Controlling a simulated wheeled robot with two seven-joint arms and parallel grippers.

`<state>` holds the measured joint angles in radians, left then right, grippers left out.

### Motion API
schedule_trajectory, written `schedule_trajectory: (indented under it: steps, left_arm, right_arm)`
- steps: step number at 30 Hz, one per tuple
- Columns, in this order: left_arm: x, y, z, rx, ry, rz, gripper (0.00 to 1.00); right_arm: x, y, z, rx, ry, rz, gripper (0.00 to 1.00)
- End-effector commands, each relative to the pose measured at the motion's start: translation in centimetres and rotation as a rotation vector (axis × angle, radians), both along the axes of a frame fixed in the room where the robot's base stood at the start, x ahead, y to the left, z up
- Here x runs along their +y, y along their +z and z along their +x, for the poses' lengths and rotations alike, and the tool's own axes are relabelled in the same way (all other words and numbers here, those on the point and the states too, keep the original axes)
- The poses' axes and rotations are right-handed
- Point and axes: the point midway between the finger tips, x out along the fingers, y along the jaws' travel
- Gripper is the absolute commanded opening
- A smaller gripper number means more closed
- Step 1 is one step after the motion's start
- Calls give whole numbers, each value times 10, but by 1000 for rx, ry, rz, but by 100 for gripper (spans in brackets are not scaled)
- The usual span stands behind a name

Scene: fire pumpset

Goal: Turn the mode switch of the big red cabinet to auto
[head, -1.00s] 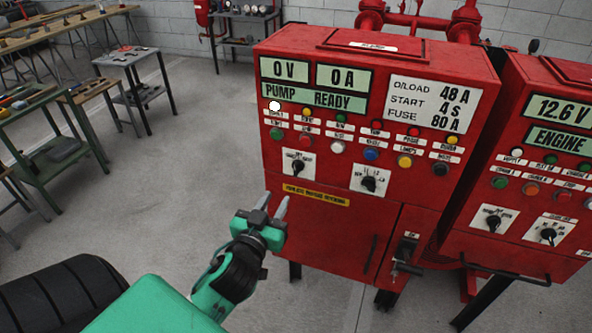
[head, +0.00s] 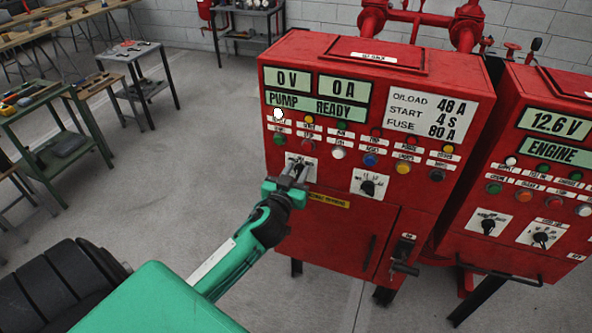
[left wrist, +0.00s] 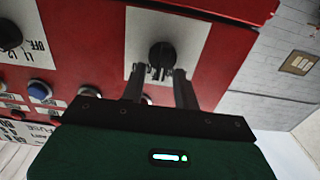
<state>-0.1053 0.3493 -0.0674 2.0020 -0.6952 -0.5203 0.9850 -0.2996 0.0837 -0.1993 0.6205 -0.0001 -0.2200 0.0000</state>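The big red cabinet (head: 335,222) has two black rotary switches on white plates. The left one (left wrist: 162,54) has my left gripper in front of it; its plate's lettering is not legible. The right switch (head: 368,187) also shows in the left wrist view (left wrist: 10,36), with "L1", "L2" and "OFF" lettering. My left gripper (head: 297,170) is open, and its fingertips (left wrist: 160,74) point at the left switch, one on each side of its knob. I cannot tell whether they touch it. The knob's pointer is partly hidden in the head view. My right gripper is not in view.
Lamps and buttons sit in rows just above the switches, including a white one (head: 338,153) close to the gripper. A lever handle (head: 402,262) juts out lower right. A second red cabinet (head: 520,200) stands at the right.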

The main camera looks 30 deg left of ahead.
Motion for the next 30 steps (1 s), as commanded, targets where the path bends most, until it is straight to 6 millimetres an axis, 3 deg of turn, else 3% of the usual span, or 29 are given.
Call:
schedule_trajectory:
  steps: [6, 11, 20, 30]
  left_arm:
    - [0, 0, 0, 0, 0, 0, 31]
    - [0, 0, 0, 0, 0, 0, 2]
    - [-1, 0, 0, 8, 0, 33, 3]
    - [-4, -1, 1, 59, 1, 241, 2]
  right_arm:
    - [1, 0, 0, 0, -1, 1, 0]
    - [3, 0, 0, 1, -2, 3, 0]
    - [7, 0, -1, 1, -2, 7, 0]
    - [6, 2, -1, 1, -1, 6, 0]
